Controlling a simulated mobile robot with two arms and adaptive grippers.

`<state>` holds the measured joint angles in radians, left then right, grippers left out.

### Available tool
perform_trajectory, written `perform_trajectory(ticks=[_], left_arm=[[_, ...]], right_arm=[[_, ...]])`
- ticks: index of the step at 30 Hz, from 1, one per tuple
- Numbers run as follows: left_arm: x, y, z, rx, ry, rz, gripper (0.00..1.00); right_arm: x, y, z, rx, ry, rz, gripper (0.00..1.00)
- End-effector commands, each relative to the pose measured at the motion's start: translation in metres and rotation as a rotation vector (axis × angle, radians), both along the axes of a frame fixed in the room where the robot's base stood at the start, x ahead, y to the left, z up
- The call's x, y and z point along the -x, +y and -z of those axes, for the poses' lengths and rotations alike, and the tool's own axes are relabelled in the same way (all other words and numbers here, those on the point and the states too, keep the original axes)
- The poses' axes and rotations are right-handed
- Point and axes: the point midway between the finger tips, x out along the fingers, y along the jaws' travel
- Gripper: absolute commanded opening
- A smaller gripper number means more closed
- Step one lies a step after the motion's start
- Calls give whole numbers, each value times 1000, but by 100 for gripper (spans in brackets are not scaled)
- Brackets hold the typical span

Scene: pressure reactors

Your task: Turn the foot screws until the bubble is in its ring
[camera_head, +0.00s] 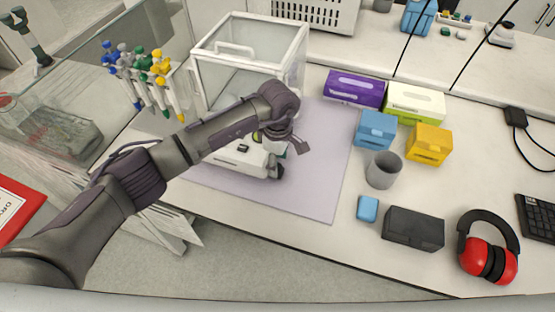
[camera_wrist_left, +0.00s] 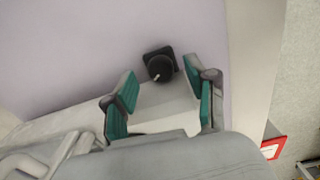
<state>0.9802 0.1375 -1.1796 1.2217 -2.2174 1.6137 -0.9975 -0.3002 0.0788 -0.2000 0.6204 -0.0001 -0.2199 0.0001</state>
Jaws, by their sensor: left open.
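The balance has a white base (camera_head: 238,158) and a clear, white-framed glass chamber (camera_head: 232,75), and stands on a lilac mat (camera_head: 318,185). A dark foot screw (camera_head: 279,171) shows at the base's near right corner. In the left wrist view, the round black foot screw (camera_wrist_left: 160,68), with a pale mark, lies between the finger ends. My left gripper (camera_head: 288,147) is over that corner, open, with its teal-padded fingers apart on either side of the screw; contact cannot be told. A small greenish spot shows beside my wrist, but I cannot make out a bubble or ring. My right gripper is out of view.
Pipettes on a stand (camera_head: 140,75) are left of the chamber. Boxes in purple (camera_head: 354,88), green-white (camera_head: 415,102), blue (camera_head: 375,129) and yellow (camera_head: 429,145) stand right, near a grey cup (camera_head: 383,170). The mat's right front is clear. Red earmuffs (camera_head: 488,250) lie near the front edge.

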Motion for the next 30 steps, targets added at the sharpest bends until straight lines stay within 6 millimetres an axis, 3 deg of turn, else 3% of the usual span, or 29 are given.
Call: perform_trajectory(ticks=[6, 14, 24, 30], left_arm=[[0, 0, 14, 0, 0, 1, 57], [0, 0, 15, 0, -1, 1, 57], [0, 0, 15, 0, -1, 0, 0], [-1, 0, 18, -1, -4, -51, 0]], right_arm=[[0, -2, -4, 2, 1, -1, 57], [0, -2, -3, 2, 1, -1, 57], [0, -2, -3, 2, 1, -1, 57], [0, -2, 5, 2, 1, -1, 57]])
